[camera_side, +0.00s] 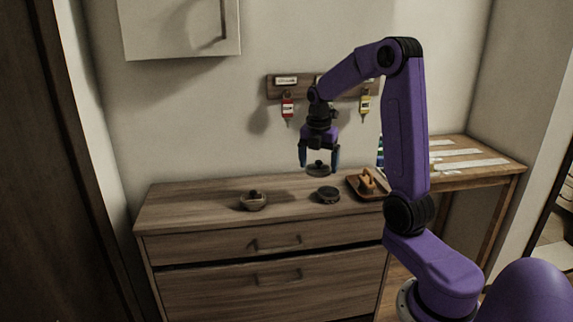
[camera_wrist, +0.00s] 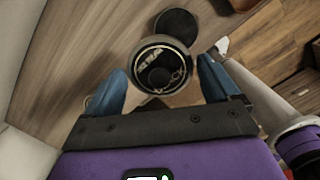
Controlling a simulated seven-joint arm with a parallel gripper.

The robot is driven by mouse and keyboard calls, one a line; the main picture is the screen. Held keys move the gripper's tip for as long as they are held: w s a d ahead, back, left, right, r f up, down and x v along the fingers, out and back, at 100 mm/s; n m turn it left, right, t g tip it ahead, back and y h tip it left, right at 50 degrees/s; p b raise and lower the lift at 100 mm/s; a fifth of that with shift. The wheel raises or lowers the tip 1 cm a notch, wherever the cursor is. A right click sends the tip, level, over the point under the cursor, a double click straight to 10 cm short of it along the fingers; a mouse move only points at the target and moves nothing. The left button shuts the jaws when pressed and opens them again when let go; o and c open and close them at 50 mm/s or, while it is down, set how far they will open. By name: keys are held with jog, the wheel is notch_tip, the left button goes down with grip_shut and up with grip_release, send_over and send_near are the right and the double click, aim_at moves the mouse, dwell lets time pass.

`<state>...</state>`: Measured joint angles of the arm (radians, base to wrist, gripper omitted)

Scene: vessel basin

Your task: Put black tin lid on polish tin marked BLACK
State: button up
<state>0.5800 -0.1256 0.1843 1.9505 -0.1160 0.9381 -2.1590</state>
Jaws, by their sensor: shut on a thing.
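A dark disc beyond the lid in the wrist view (camera_wrist: 176,27) looks like this tin. I cannot read any marking on the tin.
A tray (camera_side: 371,196) with a wooden-backed item (camera_side: 366,181) lies to the right. A wall rack (camera_side: 273,87) holds red and yellow tags. The dresser's left end is clear.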

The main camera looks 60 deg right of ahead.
aim_at(330, 167)
jog(key=shift+s+d+f, duration=0.2)
jog(key=shift+s+d, duration=0.8)
jog(key=shift+d, duration=0.25)
jog(key=shift+s+d+f, duration=0.2)
jog(key=shift+d, duration=0.1)
jog(key=shift+f, duration=3.05)
jog(key=shift+f, duration=0.15)
jog(key=o, duration=0.8)
jog(key=shift+c, duration=0.2)
jog(key=shift+r, duration=3.5)
